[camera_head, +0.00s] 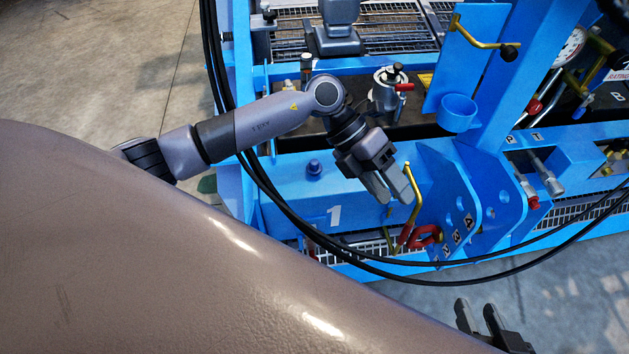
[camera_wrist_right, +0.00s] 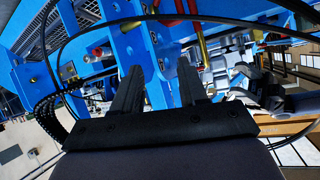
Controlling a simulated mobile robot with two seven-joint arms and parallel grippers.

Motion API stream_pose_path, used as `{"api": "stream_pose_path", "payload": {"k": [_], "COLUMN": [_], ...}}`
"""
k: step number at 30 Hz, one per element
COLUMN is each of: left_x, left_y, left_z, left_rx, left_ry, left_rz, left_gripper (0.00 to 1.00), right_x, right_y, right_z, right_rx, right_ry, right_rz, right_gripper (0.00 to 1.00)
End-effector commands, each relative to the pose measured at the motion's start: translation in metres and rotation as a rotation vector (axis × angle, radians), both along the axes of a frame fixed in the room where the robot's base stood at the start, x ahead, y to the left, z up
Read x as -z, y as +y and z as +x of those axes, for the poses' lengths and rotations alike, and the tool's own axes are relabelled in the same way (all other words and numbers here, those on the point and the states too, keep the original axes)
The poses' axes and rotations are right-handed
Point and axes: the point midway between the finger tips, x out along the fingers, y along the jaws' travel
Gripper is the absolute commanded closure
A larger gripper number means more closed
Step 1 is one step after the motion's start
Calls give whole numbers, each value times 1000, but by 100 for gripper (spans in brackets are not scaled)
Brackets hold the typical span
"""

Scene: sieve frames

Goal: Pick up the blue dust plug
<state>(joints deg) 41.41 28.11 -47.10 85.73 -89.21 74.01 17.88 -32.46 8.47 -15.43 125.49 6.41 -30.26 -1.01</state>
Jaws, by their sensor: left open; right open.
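A small dark blue plug-like knob (camera_head: 315,168), which looks like the blue dust plug, stands on the bright blue panel left of the middle, above the white number 1. My left gripper (camera_head: 392,190) is open and empty, to the right of the plug and apart from it, close to a yellow-brass handle (camera_head: 412,190). My right gripper (camera_head: 477,308) is open and empty at the bottom right, below the frame's front edge and far from the plug. Its two dark fingers also show in the right wrist view (camera_wrist_right: 160,78). I cannot make out the plug in that view.
Black hoses (camera_head: 300,221) loop across the front of the blue frame. A red handle (camera_head: 425,237) and upright blue plates stand right of my left gripper. A blue cup (camera_head: 458,113) and a metal valve (camera_head: 388,92) are behind. Open floor (camera_head: 560,310) lies at lower right.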

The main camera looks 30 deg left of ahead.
Motion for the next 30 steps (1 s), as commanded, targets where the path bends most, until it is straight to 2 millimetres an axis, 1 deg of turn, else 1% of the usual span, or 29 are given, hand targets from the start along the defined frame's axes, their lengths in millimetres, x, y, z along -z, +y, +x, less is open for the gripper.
{"api": "stream_pose_path", "payload": {"k": [1,4,6,9,12,14,16,23,26,30], "left_x": [20,34,36,32,26,24,26,46,59,82], "left_y": [23,71,103,141,165,174,180,181,182,183], "left_z": [14,36,50,63,71,73,74,73,72,70], "left_rx": [15,24,12,-18,-44,-54,-62,-63,-62,-61], "left_ry": [-36,-76,-92,-102,-106,-104,-104,-101,-101,-101], "left_rz": [129,376,526,692,798,835,858,862,862,860], "left_gripper": [48,48,48,48,48,48,48,48,48,48], "right_x": [15,23,27,31,32,33,33,34,37,39], "right_y": [3,7,10,13,15,16,18,23,27,34], "right_z": [1,2,3,3,3,3,4,6,7,9], "right_rx": [-6,-16,-23,-31,-35,-38,-40,-48,-53,-66], "right_ry": [-6,-15,-21,-25,-29,-30,-30,-31,-29,-29], "right_rz": [6,18,25,34,39,42,49,86,108,153], "right_gripper": [57,57,57,57,57,57,57,57,57,57]}}
